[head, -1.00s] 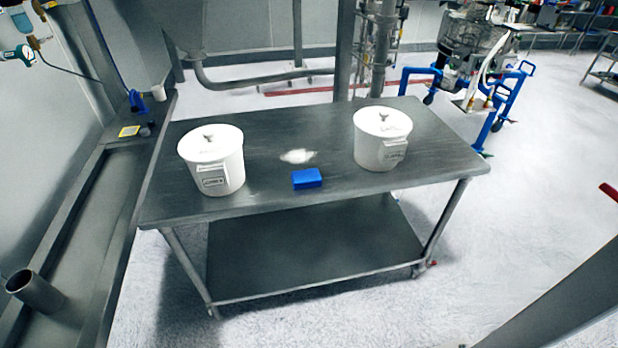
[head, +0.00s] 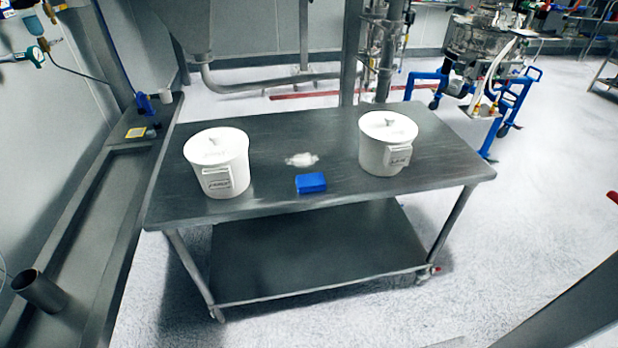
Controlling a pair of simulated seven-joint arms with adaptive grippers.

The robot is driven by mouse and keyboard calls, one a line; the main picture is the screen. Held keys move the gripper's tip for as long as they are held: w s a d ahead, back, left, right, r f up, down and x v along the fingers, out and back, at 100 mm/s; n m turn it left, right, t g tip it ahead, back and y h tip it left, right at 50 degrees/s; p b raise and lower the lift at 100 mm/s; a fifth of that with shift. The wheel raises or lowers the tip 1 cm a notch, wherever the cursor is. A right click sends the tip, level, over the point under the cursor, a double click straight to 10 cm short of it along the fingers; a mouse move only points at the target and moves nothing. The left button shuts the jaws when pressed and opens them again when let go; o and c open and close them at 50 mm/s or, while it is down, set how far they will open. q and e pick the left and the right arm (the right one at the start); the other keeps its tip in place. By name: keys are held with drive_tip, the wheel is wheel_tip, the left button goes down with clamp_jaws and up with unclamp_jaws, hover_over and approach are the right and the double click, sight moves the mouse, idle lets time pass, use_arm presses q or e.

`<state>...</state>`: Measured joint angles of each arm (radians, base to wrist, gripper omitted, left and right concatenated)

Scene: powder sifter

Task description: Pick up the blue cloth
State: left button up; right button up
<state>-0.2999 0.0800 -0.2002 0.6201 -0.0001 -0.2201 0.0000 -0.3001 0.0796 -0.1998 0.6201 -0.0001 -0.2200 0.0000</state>
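The blue cloth (head: 311,183) is a small folded block lying on the grey metal table (head: 270,205), near the middle of its front edge. A small patch of white powder (head: 301,159) lies on the table just behind the cloth. Neither of my grippers shows in the head view, so I cannot see how they stand to the cloth.
A white lidded bucket (head: 217,163) stands left of the cloth, and another white lidded bucket (head: 387,143) stands to its right. The table has a lower shelf (head: 315,250). A blue wheeled frame (head: 492,135) stands behind right. The floor in front is clear.

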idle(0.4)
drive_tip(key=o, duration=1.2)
